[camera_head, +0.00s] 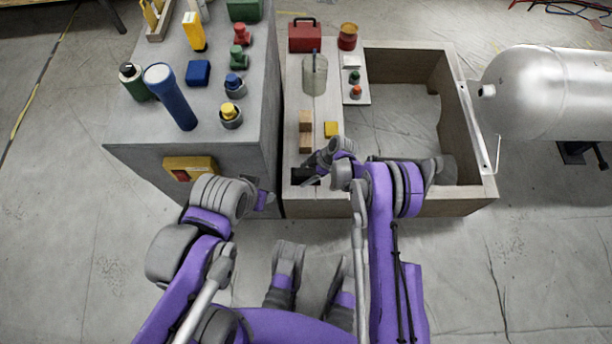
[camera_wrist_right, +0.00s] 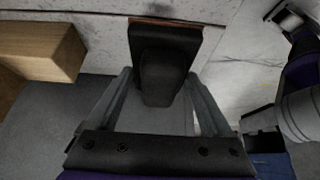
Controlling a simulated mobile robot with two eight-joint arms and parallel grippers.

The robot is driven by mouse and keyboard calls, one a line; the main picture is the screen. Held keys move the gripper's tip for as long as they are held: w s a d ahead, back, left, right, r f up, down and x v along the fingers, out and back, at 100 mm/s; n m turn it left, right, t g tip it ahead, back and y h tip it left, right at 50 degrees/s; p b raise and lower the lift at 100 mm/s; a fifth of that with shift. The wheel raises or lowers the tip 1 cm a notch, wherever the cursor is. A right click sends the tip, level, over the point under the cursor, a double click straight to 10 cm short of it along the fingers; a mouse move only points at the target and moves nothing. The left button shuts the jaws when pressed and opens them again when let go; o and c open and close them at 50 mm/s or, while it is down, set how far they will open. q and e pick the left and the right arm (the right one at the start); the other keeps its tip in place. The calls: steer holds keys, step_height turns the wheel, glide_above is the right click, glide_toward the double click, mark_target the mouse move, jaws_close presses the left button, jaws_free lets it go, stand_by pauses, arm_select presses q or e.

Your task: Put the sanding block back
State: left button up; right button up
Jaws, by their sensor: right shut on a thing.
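The sanding block is a black block with a raised grip and a thin reddish-brown edge; it shows in the right wrist view (camera_wrist_right: 165,50). In the head view it appears as a dark shape (camera_head: 303,176) at the near left of the wooden box's ledge, partly hidden by my right gripper (camera_head: 313,170). In the right wrist view my right gripper (camera_wrist_right: 163,98) is shut on the block's grip, one finger on each side. I cannot tell whether the block touches the surface below. My left gripper (camera_head: 263,197) is beside the grey cabinet's front; its fingers are too small to read.
The grey cabinet (camera_head: 150,166) is at left, a silver tank (camera_head: 550,92) at right. The box's middle is open.

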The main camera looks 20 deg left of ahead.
steer(key=shift+f, duration=1.35)
steer(key=shift+f+b, duration=0.1)
steer(key=shift+b, duration=0.2)
steer(key=o, duration=1.1)
steer(key=shift+r, duration=0.3)
steer(key=p+v, duration=0.2)
steer(key=v, duration=0.9)
steer(key=shift+w+d+r, duration=0.1)
steer(key=shift+d+r, duration=0.15)
steer(key=shift+r, duration=0.05)
